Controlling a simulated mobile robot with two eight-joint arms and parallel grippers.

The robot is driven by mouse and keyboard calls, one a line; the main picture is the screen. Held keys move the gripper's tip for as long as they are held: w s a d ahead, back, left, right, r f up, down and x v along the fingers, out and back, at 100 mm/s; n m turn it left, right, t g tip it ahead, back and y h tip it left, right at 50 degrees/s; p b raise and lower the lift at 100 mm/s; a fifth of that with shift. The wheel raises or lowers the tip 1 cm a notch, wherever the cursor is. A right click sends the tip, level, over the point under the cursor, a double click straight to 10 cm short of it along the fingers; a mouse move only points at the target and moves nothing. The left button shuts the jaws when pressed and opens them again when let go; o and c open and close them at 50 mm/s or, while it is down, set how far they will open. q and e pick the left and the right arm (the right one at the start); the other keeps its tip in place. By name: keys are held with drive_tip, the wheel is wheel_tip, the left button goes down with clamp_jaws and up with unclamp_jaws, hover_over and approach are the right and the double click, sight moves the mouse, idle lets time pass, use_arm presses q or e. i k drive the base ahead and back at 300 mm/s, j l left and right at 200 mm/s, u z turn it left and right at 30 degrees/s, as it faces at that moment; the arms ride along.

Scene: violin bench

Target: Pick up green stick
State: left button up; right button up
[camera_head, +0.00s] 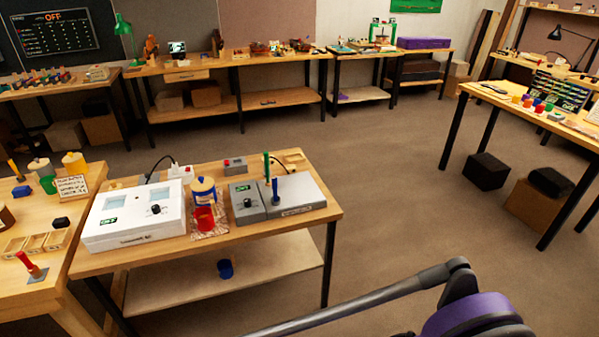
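The green stick (266,166) stands upright at the back of a grey box device (300,196) on the near wooden table. A shorter blue stick (275,190) stands upright just in front of it on the same device. The lower end of the green stick meets the device top; I cannot tell whether it sits in a hole. An arm link of mine crosses the lower right of the view, well in front of the table. Neither gripper's fingers show.
A small grey box with a red button (235,165) is behind. Open floor (400,215) lies to the right.

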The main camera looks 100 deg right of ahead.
sight(268, 183)
drive_tip(key=z, duration=3.05)
